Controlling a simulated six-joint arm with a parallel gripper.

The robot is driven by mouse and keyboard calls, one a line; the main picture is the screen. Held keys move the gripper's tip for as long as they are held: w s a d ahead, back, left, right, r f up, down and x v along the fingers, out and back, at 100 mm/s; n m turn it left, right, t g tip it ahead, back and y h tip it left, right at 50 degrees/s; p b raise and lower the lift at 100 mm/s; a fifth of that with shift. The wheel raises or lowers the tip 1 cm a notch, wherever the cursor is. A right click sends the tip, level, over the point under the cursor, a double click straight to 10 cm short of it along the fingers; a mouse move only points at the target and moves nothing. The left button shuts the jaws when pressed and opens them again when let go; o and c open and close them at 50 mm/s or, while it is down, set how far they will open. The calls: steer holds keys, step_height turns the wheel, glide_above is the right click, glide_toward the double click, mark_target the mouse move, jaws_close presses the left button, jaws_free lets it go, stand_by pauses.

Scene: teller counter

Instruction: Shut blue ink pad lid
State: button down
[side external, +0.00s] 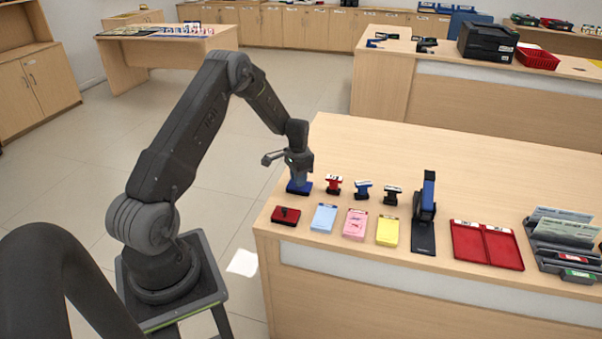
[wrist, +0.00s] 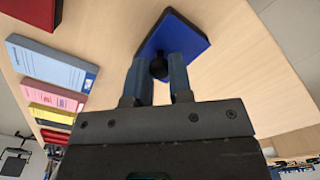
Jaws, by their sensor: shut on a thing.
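The blue ink pad (side external: 298,189) sits at the left end of the counter, under my gripper. In the wrist view its blue face (wrist: 186,33) lies just beyond my fingertips, with a darker edge along one side. My gripper (side external: 300,179) points down at it. In the wrist view, the fingers of my gripper (wrist: 159,75) are shut on a round black knob (wrist: 158,68) at the pad's near part. The fingers hide part of the pad. I cannot tell whether the lid sits flush on its base.
A red ink pad (side external: 286,215) lies in front of it. Red (side external: 333,184), blue (side external: 363,189) and black (side external: 392,194) stamps stand to the right. Blue (side external: 324,217), pink (side external: 355,223) and yellow (side external: 387,231) pads lie along the front. The counter behind is clear.

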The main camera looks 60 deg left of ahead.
steer(key=shift+s+d, duration=0.15)
steer(key=shift+d, duration=0.05)
steer(key=c, duration=1)
jaws_free()
step_height(320, 180, up, 14)
steer(key=shift+f, duration=0.1)
